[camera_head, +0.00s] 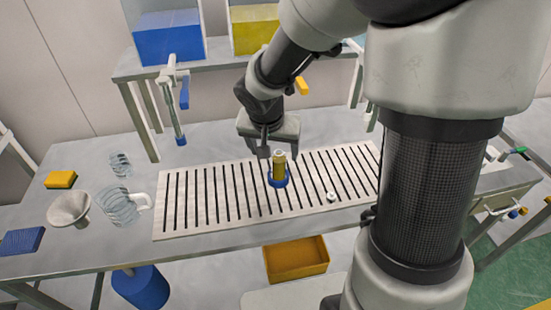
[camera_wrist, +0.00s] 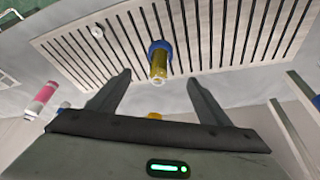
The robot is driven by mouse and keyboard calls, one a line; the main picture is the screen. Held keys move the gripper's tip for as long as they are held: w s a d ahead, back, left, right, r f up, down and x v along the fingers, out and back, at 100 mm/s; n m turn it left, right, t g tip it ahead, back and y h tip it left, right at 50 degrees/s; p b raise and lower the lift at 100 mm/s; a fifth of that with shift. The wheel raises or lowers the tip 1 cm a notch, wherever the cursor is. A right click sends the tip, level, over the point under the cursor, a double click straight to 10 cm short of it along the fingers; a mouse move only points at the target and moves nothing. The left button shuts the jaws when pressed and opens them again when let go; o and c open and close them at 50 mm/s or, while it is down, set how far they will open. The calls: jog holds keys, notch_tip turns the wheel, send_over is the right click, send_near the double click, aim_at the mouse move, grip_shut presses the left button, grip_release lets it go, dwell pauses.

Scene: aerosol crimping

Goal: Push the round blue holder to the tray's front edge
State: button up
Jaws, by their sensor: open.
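The round blue holder (camera_head: 278,181) sits on the slatted tray (camera_head: 215,205), with a gold can (camera_head: 279,164) standing upright in it. In the wrist view the blue holder (camera_wrist: 158,46) rings one end of the gold can (camera_wrist: 158,66). My gripper (camera_head: 271,153) is open, just behind the can in the head view. In the wrist view its two fingers (camera_wrist: 157,80) are spread, with the can between and beyond their tips. Whether a finger touches the can or holder I cannot tell.
A small white part (camera_head: 331,197) lies on the tray to the right. Clear coiled tubing (camera_head: 118,207), a funnel (camera_head: 70,208) and a yellow sponge (camera_head: 61,180) stand at the left. An orange bin (camera_head: 296,260) is below the table's front edge. The tray's left half is bare.

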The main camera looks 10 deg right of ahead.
aim_at(278, 172)
jog(key=b+x, duration=0.2)
jog(key=x, duration=1.4)
jog(key=shift+f+b, duration=0.35)
jog(key=shift+b, duration=0.05)
jog(key=c, duration=1.1)
